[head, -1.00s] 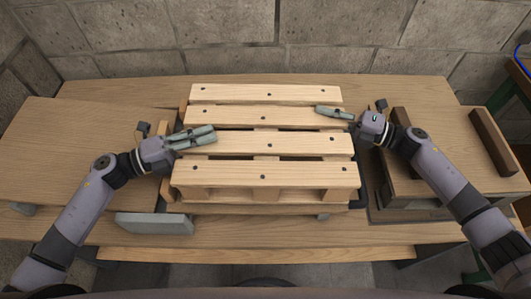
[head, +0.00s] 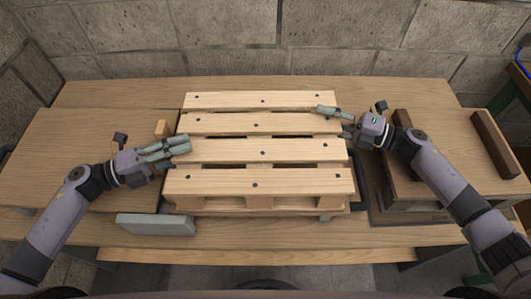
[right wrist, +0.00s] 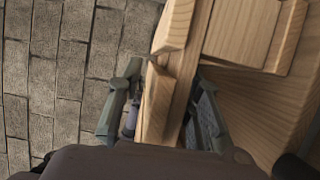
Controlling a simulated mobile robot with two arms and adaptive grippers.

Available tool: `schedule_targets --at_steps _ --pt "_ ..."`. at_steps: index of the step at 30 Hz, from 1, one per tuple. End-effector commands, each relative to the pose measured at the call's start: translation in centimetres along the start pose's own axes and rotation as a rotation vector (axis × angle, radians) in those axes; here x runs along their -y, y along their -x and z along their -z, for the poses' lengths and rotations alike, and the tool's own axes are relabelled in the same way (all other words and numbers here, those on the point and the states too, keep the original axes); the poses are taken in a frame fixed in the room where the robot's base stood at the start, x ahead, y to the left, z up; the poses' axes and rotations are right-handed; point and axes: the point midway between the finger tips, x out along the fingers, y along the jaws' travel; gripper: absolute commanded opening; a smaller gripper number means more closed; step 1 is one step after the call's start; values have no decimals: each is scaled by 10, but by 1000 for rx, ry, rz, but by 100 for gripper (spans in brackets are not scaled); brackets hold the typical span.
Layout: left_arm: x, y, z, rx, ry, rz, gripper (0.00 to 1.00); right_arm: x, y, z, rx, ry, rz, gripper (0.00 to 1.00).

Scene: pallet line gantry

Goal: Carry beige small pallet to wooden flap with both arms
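The beige pallet (head: 262,152), with several pale slats and dark nail heads, lies in the middle of the table. My left gripper (head: 184,147) is at the pallet's left edge, its fingertips overlapping the slat ends; whether it grips is unclear. My right gripper (head: 332,119) is at the pallet's right edge. In the right wrist view its fingers (right wrist: 160,100) stand apart on either side of a pallet board, with a gap on the left side. A flat wooden panel (head: 75,150) lies at the left; I cannot tell whether it is the wooden flap.
A grey block (head: 155,224) lies at the front left. A small wooden block (head: 162,128) is beside the pallet's left edge. A stone wall (head: 250,35) is behind the table. The left panel's surface looks clear.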

Motion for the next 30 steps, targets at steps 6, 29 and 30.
schedule_targets --at_steps 6,29,30 --pt "2 14 2 -3 -5 5 32 -1 -1 0 0 1 -2 32" --pt "6 13 2 -5 -8 13 32 -1 0 0 0 1 -2 66" --pt "6 13 2 -5 -8 13 32 -1 0 0 0 1 -2 66"
